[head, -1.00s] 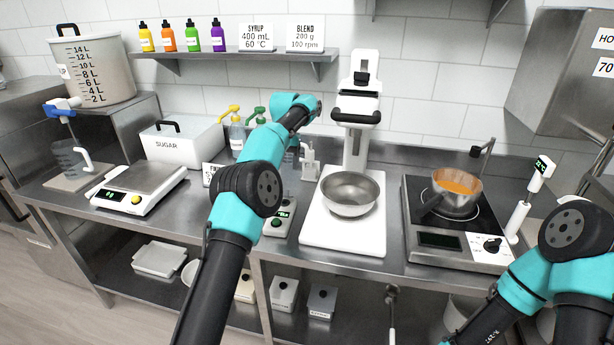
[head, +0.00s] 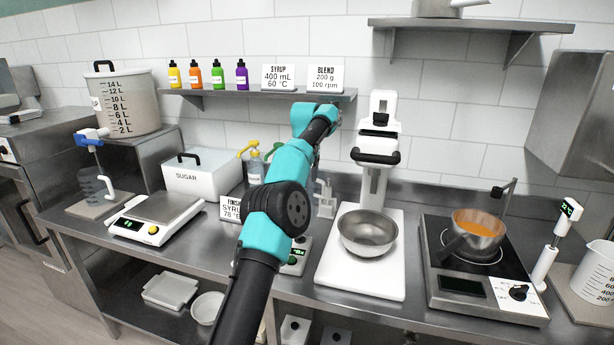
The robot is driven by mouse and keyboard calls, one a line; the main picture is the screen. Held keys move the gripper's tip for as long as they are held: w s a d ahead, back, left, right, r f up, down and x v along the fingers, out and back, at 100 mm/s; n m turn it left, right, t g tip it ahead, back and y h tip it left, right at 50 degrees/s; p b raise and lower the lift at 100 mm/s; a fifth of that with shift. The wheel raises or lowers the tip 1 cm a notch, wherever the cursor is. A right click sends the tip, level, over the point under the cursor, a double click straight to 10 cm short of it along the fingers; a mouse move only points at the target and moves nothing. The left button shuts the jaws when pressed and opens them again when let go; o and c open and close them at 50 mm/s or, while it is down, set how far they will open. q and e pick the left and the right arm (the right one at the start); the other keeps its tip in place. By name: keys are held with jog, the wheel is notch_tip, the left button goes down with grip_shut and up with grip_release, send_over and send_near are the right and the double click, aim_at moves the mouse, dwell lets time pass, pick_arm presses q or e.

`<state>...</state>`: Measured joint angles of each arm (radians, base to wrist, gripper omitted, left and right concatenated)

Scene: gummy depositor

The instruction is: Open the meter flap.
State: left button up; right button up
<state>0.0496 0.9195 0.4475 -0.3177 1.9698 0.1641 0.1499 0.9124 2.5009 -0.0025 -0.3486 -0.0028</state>
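I cannot clearly make out a meter flap. My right gripper is outside the view.
The mixer stand (head: 330,268) holds a steel bowl (head: 368,234). To its right are a hot plate (head: 462,306) with a pan of orange liquid (head: 479,222) and a probe with a green display (head: 570,209). A scale (head: 158,208) and a sugar box (head: 203,178) stand left.

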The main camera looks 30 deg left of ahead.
pick_arm(q)
jog(key=shift+a+f, duration=0.15)
jog(key=shift+f, duration=0.05)
jog(key=shift+c, duration=1.4)
jog(key=a+f+h, duration=0.1)
jog(key=s+f, duration=0.1)
jog(key=a+f+h, duration=0.1)
jog(key=shift+s+a+f+t+h, duration=0.15)
jog(key=shift+s+a+t+h, duration=0.15)
jog(key=shift+s+a+t, duration=0.1)
jog(key=shift+c, duration=0.2)
jog(key=s+a+f+n+t+h, duration=0.2)
jog(key=s+a+f+n+t, duration=0.1)
jog(key=s+n+t, duration=0.3)
jog(key=s+a+f+n+t+h, duration=0.2)
jog(key=s+n+t, duration=0.4)
jog(key=s, duration=0.5)
notch_tip(320, 180, down, 2)
jog(key=shift+a+n, duration=0.45)
jog(key=shift+n, duration=0.15)
jog(key=shift+w+d, duration=0.1)
jog(key=x, duration=1.7)
jog(key=shift+w+d+r, duration=0.1)
jog(key=shift+w+r, duration=0.1)
jog(key=shift+c, duration=0.4)
